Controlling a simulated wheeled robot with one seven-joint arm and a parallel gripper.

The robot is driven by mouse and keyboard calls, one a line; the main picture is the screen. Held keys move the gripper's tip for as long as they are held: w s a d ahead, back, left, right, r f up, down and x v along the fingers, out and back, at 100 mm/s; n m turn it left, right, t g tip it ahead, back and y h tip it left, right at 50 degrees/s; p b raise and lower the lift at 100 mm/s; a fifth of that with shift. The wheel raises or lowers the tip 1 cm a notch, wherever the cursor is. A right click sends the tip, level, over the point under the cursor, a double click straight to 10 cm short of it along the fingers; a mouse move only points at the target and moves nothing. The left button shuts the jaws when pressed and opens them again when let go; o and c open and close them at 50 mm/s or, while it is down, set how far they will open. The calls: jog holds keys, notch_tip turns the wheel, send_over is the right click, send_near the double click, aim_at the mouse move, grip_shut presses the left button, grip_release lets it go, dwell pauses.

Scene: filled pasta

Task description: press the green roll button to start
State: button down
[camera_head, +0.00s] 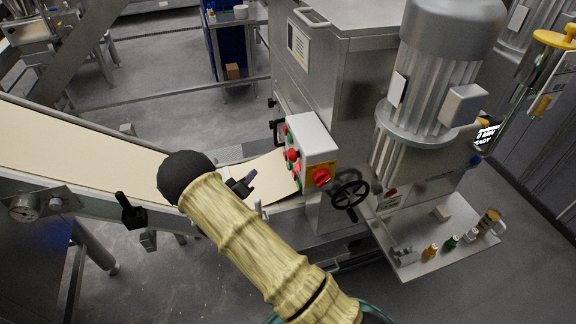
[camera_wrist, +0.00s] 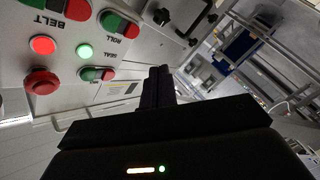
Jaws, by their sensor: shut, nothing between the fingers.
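The control box (camera_head: 312,138) stands beside the belt in the head view. The wrist view shows its panel tilted. The roll button (camera_wrist: 120,23) is a green and red pair at the top; its green half (camera_wrist: 111,20) is on the left. The belt pair (camera_wrist: 66,8) is left of it and the seal pair (camera_wrist: 97,74) below it. My gripper (camera_wrist: 160,74) is shut and empty, its tips below and right of the roll button in that view. In the head view my gripper (camera_head: 243,185) is left of the box; contact with the panel is not visible.
A red round button (camera_wrist: 41,82), a red lamp (camera_wrist: 43,45) and a lit green lamp (camera_wrist: 84,51) are close by on the panel. A red knob (camera_head: 321,176) and a handwheel (camera_head: 350,194) are on the right. The dough belt (camera_head: 80,143) runs left.

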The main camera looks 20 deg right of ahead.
aim_at(290, 165)
jog(key=shift+w, duration=0.1)
dwell(0.3)
jog(key=d+p, duration=0.1)
jog(key=d, duration=0.8)
dwell(2.0)
jog(key=shift+d, duration=0.4)
